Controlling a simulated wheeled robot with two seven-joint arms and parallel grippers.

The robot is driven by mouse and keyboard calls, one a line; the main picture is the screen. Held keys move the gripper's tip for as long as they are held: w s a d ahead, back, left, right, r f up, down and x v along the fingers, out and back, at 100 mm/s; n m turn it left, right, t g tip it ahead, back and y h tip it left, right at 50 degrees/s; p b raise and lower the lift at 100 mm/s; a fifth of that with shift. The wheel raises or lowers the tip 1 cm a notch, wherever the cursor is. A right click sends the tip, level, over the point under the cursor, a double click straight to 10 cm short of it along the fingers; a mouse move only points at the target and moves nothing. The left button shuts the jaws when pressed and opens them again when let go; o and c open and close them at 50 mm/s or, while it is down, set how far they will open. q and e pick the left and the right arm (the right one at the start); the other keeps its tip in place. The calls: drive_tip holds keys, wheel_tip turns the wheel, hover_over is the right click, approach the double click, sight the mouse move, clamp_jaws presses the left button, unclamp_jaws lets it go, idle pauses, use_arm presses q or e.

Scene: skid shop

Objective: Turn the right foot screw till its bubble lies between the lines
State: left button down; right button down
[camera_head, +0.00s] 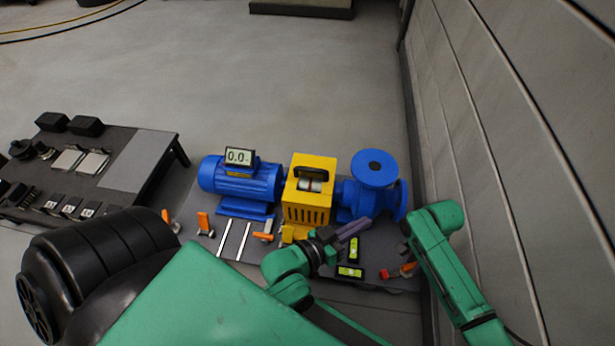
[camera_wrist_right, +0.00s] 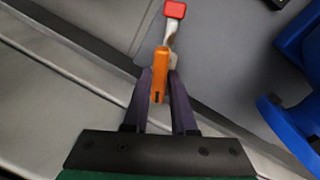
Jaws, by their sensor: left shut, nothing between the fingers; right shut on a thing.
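The orange handle (camera_head: 402,272) with a red end lies at the right end of the dark base plate (camera_head: 375,256). In the right wrist view this orange handle (camera_wrist_right: 159,68) is between my right gripper's fingers (camera_wrist_right: 160,85), which are shut on it; its red end (camera_wrist_right: 174,9) points away. Whether it is the foot screw itself I cannot tell. In the head view my right gripper (camera_head: 407,260) is at the handle. Two yellow-green bubble levels, one upright (camera_head: 353,249) and one crosswise (camera_head: 350,272), lie left of it; their bubbles are too small to read. My left gripper (camera_head: 355,228) is shut and empty above the levels.
A blue motor (camera_head: 240,183), yellow guard (camera_head: 310,195) and blue pump (camera_head: 372,180) stand behind. A display (camera_head: 239,157) reads about 0.0. More orange handles (camera_head: 204,222) sit at the left. A wall (camera_head: 520,150) runs close on the right. A low bench (camera_head: 135,165) stands left.

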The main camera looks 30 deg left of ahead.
drive_tip(key=shift+r+n+p, duration=0.25)
drive_tip(key=shift+n+p, duration=0.25)
drive_tip(key=shift+p, duration=0.15)
drive_tip(key=shift+n+p, duration=0.4)
drive_tip(key=shift+n, duration=0.2)
drive_tip(key=shift+f+n, duration=0.15)
drive_tip(key=shift+n, duration=0.15)
drive_tip(key=shift+f, duration=0.15)
